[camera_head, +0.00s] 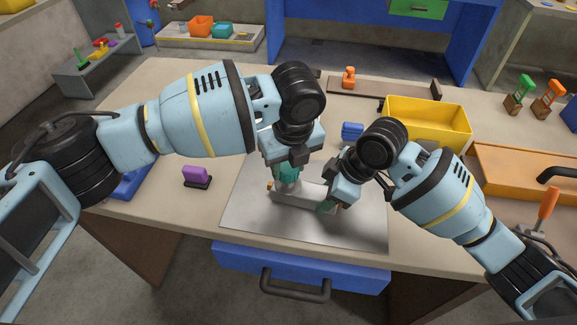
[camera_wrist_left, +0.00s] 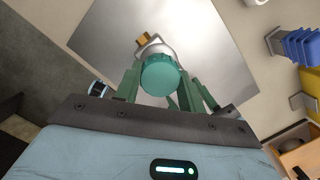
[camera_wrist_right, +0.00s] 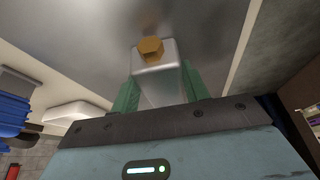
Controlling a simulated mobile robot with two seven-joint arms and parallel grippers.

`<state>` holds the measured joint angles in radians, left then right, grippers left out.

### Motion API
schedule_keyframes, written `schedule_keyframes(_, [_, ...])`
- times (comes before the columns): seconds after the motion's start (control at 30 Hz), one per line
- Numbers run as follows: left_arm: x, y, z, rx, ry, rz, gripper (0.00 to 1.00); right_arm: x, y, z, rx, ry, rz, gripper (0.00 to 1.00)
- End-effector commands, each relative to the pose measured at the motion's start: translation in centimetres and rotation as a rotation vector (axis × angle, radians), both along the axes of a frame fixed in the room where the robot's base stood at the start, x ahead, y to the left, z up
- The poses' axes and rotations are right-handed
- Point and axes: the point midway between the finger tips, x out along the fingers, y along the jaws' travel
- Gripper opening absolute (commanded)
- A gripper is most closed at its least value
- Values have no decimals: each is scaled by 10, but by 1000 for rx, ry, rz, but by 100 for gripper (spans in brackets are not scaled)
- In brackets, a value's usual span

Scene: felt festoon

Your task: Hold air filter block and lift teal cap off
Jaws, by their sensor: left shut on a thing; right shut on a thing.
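The pale grey air filter block (camera_head: 292,194) lies over a metal sheet, with a brass hex fitting (camera_wrist_right: 150,48) at one end. My right gripper (camera_head: 328,205) is shut on the block's right end; its green fingers flank the block in the right wrist view (camera_wrist_right: 158,88). The teal cap (camera_wrist_left: 160,76) is at the block's left end. My left gripper (camera_head: 287,172) is shut on the cap from above, with green fingers on both sides in the left wrist view (camera_wrist_left: 160,90). I cannot tell whether the cap is still seated; the fingers hide the joint.
The metal sheet (camera_head: 245,215) is bare around the block. A purple piece (camera_head: 197,175) stands to its left and a blue piece (camera_head: 352,131) behind. A yellow bin (camera_head: 425,125) and an orange tray (camera_head: 520,180) are at the right. A blue drawer (camera_head: 330,270) is at the front.

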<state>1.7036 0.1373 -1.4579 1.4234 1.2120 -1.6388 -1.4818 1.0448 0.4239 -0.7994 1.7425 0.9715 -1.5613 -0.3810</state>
Motion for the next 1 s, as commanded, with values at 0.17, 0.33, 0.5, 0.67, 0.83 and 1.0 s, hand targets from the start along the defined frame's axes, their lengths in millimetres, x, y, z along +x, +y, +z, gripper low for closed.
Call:
schedule_keyframes(0.17, [0, 0, 7, -2, -1, 0, 14, 0, 0, 0, 1, -1, 0, 17])
schedule_keyframes(0.33, [0, 0, 12, -1, 0, -1, 14, 0, 0, 0, 1, -1, 0, 17])
schedule_keyframes(0.5, [0, 0, 15, 0, 0, -1, 14, 0, 0, 0, 1, -1, 0, 17])
schedule_keyframes(0.67, [0, 0, 15, -1, 0, -1, 14, 0, 0, 0, 1, -1, 0, 17])
schedule_keyframes(0.83, [0, 0, 17, 0, -1, -1, 14, 0, 0, 0, 1, -1, 0, 17])
schedule_keyframes(1.0, [0, 0, 29, -1, -2, -1, 14, 0, 0, 0, 1, -1, 0, 17])
